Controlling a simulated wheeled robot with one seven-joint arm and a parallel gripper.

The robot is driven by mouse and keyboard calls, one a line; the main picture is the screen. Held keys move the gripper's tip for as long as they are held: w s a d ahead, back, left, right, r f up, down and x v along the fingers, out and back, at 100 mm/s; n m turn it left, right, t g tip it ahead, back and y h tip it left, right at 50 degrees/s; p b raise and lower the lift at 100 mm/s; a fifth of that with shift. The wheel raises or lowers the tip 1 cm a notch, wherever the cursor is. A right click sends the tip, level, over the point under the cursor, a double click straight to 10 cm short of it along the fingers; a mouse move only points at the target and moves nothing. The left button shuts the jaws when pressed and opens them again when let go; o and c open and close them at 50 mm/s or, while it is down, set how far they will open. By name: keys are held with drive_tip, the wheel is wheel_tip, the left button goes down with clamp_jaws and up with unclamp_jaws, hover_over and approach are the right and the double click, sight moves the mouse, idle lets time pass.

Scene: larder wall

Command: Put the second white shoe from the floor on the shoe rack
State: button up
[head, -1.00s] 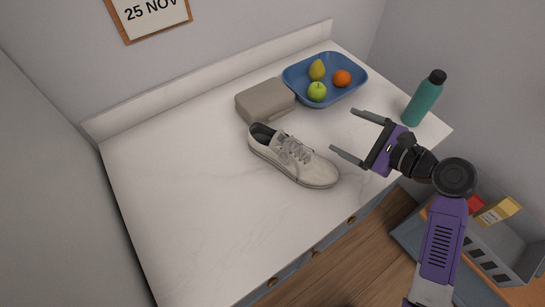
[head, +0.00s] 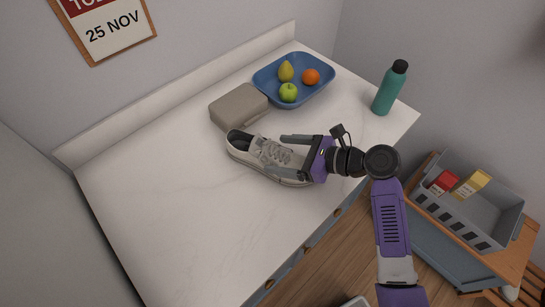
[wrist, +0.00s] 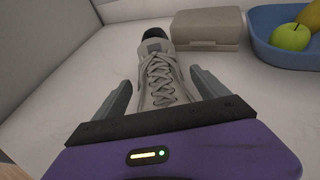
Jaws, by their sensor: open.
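A white lace-up shoe (head: 240,146) lies on the marble counter, its heel to the upper left and its toe to the lower right in the head view. My gripper (head: 283,156) is at the toe half of the shoe, its jaws open. In the wrist view the shoe (wrist: 160,80) lies between the two spread fingers of my gripper (wrist: 160,95), with a gap to the finger on each side. The toe is hidden behind the gripper body. No shoe rack can be made out for certain.
A grey-beige case (head: 238,104) lies behind the shoe. A blue tray (head: 262,88) with fruit and a teal bottle (head: 388,92) stand at the back right. A grey crate (head: 462,222) with boxes stands lower right. The counter's left part (head: 150,200) is clear.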

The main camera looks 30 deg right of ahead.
drive_tip(key=shift+w+a+f, duration=0.15)
drive_tip(key=shift+w+a, duration=0.1)
drive_tip(key=shift+c, duration=0.2)
clamp_jaws()
wheel_tip(320, 180, up, 20)
idle(0.6)
